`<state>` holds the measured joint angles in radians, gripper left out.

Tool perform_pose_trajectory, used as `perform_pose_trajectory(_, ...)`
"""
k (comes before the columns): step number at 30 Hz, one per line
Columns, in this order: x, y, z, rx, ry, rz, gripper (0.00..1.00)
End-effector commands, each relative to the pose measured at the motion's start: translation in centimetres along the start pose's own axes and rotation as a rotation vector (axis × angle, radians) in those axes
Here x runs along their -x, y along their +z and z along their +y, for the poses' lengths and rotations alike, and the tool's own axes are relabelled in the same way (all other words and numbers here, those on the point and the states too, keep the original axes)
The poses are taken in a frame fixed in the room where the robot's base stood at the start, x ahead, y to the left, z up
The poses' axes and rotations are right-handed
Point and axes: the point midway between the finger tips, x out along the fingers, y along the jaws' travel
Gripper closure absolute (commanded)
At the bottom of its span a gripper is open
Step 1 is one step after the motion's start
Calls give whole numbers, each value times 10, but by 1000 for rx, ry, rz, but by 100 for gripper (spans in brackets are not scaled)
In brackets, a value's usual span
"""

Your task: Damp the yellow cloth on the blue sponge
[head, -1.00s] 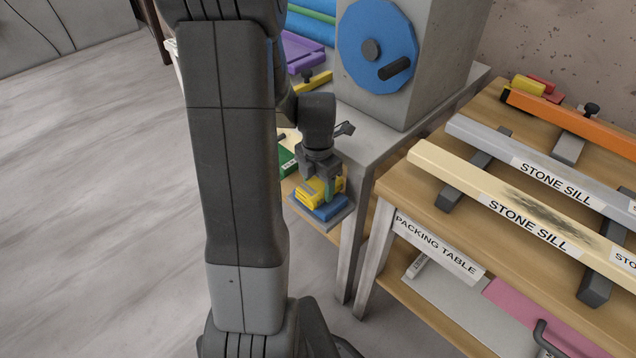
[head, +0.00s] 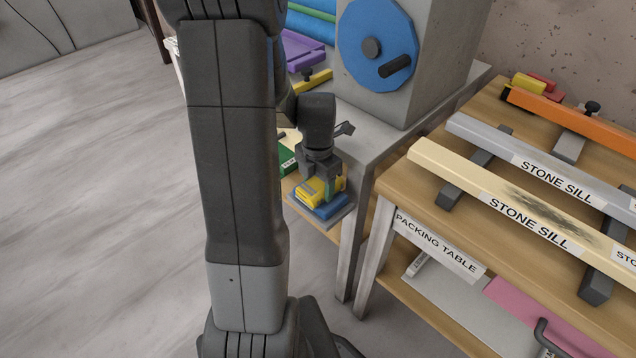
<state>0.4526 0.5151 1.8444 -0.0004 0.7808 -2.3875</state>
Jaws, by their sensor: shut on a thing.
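The yellow cloth (head: 309,190) is a folded pad in my gripper (head: 322,188), which points down and is shut on it. The cloth is at the top of the blue sponge (head: 330,207) and looks in contact with it, though the gripper hides part of the meeting face. The blue sponge lies in a shallow grey tray (head: 340,217) on the low wooden shelf at the left of the grey bench. Only the front part of the sponge shows.
A green box (head: 286,160) stands just behind the tray. The grey bench (head: 372,150) with a blue-wheeled machine (head: 362,45) rises close on the right. The packing table (head: 420,215) holds stone sills, one cream sill (head: 460,180) with a dark smudge. Open floor lies left.

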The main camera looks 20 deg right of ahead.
Motion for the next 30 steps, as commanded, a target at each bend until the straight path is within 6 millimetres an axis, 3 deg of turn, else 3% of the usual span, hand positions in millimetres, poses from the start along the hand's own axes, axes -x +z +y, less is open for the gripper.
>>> perform_pose_trajectory(14, -1, -1, -1, -1, -2, 3, 60)
perform_pose_trajectory(30, 40, 0, 0, 0, -1, 1, 60)
